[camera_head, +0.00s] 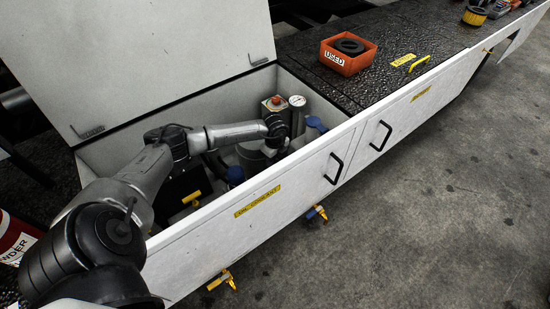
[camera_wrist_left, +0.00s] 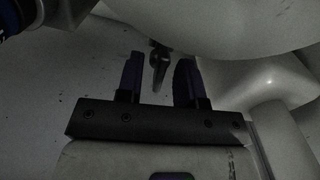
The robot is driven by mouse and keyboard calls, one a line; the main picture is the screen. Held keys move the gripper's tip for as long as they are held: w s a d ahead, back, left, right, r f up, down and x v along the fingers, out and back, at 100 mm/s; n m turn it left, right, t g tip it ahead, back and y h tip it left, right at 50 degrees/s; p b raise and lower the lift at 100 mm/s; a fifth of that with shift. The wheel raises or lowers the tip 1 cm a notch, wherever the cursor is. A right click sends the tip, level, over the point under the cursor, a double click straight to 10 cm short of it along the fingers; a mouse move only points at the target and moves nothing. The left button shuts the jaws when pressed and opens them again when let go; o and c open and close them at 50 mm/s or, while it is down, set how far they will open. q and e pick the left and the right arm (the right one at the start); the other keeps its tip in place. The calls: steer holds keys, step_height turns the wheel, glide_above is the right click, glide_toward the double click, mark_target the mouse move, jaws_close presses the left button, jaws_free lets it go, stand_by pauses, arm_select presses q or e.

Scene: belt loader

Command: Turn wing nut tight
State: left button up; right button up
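My left arm reaches into the open compartment of the white loader body (camera_head: 250,220) in the head view. The wrist is down among the parts there, and its fingertips are hidden. In the left wrist view my left gripper (camera_wrist_left: 159,78) has its two dark fingers apart. A small dark metal piece, seemingly the wing nut (camera_wrist_left: 158,66), shows between the fingertips, with a gap on each side. I cannot tell how deep it sits between them. The wing nut cannot be made out in the head view. My right gripper is not in view.
A large pale rounded body (camera_wrist_left: 210,25) hangs close above the fingers in the wrist view. The compartment holds a red-topped box (camera_head: 274,103), a gauge (camera_head: 297,101) and blue caps (camera_head: 315,123). The raised lid (camera_head: 150,60) stands behind. An orange bin (camera_head: 348,57) sits on the deck.

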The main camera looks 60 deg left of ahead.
arm_select(q)
steer(key=shift+c, duration=0.5)
steer(key=shift+s, duration=0.1)
jaws_close()
steer(key=shift+r+m+p, duration=0.1)
steer(key=shift+m+p, duration=0.4)
steer(key=shift+p, duration=0.45)
steer(key=shift+f+m, duration=0.2)
steer(key=shift+m, duration=0.1)
steer(key=shift+f, duration=0.1)
steer(key=shift+s, duration=0.1)
